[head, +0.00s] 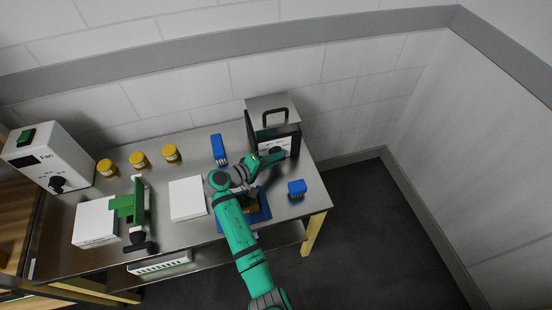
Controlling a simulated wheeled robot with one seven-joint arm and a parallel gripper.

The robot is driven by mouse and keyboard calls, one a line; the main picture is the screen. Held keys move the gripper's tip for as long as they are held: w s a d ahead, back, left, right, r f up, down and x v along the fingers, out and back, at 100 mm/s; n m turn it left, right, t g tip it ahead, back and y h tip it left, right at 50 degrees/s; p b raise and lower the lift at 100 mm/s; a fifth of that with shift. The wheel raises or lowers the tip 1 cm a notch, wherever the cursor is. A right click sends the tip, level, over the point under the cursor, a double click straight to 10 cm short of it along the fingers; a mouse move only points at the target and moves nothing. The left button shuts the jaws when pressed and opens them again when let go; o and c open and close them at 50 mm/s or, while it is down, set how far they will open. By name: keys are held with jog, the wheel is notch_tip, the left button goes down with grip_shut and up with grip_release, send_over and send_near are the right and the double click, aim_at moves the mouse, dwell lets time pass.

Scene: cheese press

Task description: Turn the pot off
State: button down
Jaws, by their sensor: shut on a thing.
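My green gripper (282,156) reaches over the table from the front and is at this front panel. It is shut on the dark knob. The fingertips are small here and partly cover the knob, so its setting cannot be read.
A blue block (297,188) sits right of my arm and another blue piece (219,149) left of it. A blue tray (262,205) lies under my arm. White boxes, yellow-lidded jars and a green press (135,205) stand left.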

jog(key=c, duration=1.7)
grip_release()
jog(key=shift+a, duration=0.1)
jog(key=v, duration=1)
jog(key=shift+s+a+r, duration=0.1)
jog(key=shift+s+a, duration=0.1)
jog(key=shift+s, duration=0.05)
